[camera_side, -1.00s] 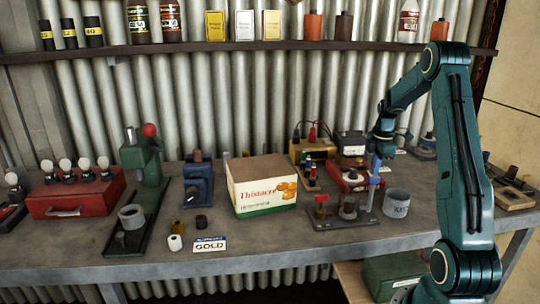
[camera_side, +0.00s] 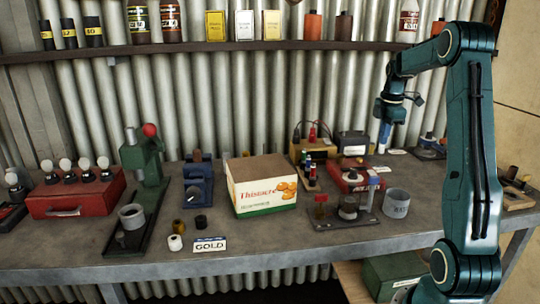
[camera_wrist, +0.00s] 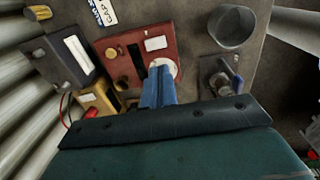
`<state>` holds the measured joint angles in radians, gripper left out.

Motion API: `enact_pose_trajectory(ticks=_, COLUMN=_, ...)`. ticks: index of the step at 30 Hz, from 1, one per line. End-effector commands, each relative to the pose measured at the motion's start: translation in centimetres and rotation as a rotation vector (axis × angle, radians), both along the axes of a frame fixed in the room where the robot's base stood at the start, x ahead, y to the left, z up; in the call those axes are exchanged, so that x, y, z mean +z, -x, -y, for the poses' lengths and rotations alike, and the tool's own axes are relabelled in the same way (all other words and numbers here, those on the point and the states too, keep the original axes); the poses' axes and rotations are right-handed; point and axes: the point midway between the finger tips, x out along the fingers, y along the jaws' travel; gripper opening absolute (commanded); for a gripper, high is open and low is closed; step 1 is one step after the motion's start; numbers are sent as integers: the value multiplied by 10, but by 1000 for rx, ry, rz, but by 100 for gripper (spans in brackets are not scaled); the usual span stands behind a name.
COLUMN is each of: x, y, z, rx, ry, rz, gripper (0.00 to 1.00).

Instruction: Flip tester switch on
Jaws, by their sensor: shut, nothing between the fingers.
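A red box (camera_side: 347,178) on the bench, probably the tester, stands behind a dark clamp plate. In the wrist view the red box (camera_wrist: 128,44) shows a yellow knob, a dark slot, a white label and a pale round dial. I cannot make out which part is the switch or its position. My gripper (camera_side: 382,149) is shut and empty, pointing down above the bench, behind and to the right of the red box in the side view. In the wrist view my blue fingers (camera_wrist: 160,72) overlap the dial and hide part of the box; contact cannot be told.
A yellow box (camera_side: 316,148) with red and black leads and a dark box (camera_side: 352,143) stand close behind. A carton (camera_side: 262,190) is to the left.

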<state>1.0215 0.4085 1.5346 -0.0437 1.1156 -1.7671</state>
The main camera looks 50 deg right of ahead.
Motion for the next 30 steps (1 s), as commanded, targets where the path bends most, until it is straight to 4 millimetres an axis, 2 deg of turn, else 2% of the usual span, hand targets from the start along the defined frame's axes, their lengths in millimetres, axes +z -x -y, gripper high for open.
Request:
enact_pose_trajectory(ticks=3, x=13, y=1, z=-1, rx=-1, ry=1, rz=1, gripper=0)
enact_pose_trajectory(ticks=7, x=20, y=2, z=-2, rx=0, ry=1, rz=1, gripper=0)
enact_pose_trajectory(ticks=19, x=22, y=2, z=-2, rx=0, ry=1, rz=1, gripper=0)
enact_pose_trajectory(ticks=30, x=24, y=-10, z=8, rx=0, ry=40, rz=40, gripper=0)
